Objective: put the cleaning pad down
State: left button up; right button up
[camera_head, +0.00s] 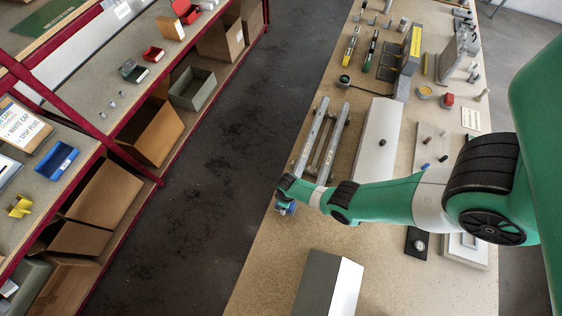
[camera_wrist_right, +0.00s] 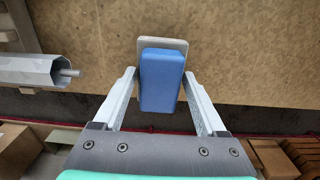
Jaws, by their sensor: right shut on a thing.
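The cleaning pad (camera_wrist_right: 161,82) is a blue block with a pale plate showing at its far end, between the two fingers of my right gripper (camera_wrist_right: 160,74). My right gripper is shut on it. In the head view, my right arm reaches in from the right, and a small blue part of the pad (camera_head: 291,209) shows at its end, by the left edge of the workbench (camera_head: 262,262). My wrist hides most of the pad there. I cannot tell whether the pad touches the bench top. My left gripper is not in view.
Metal profiles (camera_head: 311,138) lie just beyond my right gripper; a profile end with a pin (camera_wrist_right: 42,71) shows left in the wrist view. A grey box-shaped block (camera_head: 318,284) stands nearer. A dark aisle (camera_head: 222,150) separates the bench from red-framed shelves with cardboard boxes.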

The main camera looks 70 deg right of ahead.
notch_tip(320, 180, down, 2)
jog(key=shift+s+f+b, duration=0.1)
jog(key=shift+f+b, duration=0.1)
jog(key=shift+b, duration=0.25)
jog(key=shift+r, duration=0.2)
jog(key=shift+f, duration=0.15)
jog(key=o, duration=1.5)
